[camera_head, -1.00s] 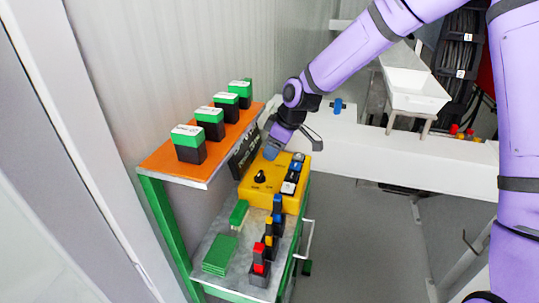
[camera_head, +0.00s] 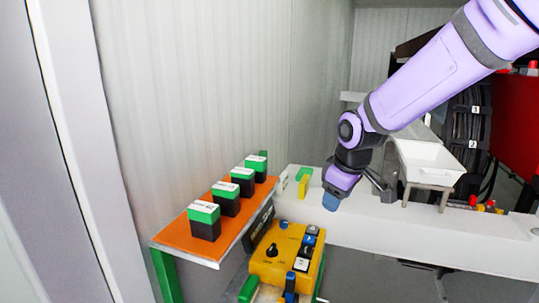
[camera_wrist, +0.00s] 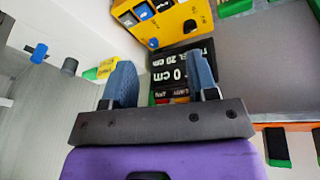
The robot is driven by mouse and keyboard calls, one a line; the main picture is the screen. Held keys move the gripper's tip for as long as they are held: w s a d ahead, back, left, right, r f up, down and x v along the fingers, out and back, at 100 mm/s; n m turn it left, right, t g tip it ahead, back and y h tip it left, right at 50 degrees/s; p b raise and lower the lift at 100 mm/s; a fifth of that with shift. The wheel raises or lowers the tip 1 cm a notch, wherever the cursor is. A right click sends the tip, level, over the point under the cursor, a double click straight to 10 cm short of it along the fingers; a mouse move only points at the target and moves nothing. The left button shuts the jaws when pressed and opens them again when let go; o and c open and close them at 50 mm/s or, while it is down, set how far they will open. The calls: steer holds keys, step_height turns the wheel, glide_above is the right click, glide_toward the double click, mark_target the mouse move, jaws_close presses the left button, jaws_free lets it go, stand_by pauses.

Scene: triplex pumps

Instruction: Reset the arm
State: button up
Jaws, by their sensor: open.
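My gripper (camera_head: 334,198) is on the purple arm, above and to the right of the yellow control box in the head view. In the wrist view, my gripper (camera_wrist: 162,85) shows two blue fingers spread apart with nothing between them. The yellow control box (camera_head: 268,268) has a black knob and several switches, and it also shows at the top of the wrist view (camera_wrist: 178,22). A black display panel (camera_wrist: 183,72) with white text lies beyond the fingers in the wrist view.
An orange shelf (camera_head: 180,238) at the left holds several green and black boxes (camera_head: 205,221). A white beam (camera_head: 440,240) runs behind the arm, with a white hopper (camera_head: 425,165) on a stand. A green and yellow piece (camera_head: 303,183) sits on the beam.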

steer(key=s+d+r+m, duration=0.3)
steer(key=s+d, duration=0.2)
steer(key=s, duration=0.3)
steer(key=s+d+r+m+t, duration=0.1)
steer(key=s+d+r+m, duration=0.2)
steer(key=s, duration=0.6)
steer(key=s+d+r+m+t+h, duration=0.1)
steer(key=s+d+r+m, duration=0.3)
steer(key=s, duration=0.4)
steer(key=d+r, duration=0.1)
steer(key=d, duration=0.1)
steer(key=shift+s+d+r, duration=0.2)
steer(key=shift+s+d, duration=0.05)
steer(key=shift+d, duration=0.1)
steer(key=shift+c, duration=1)
steer(key=shift+d, duration=0.15)
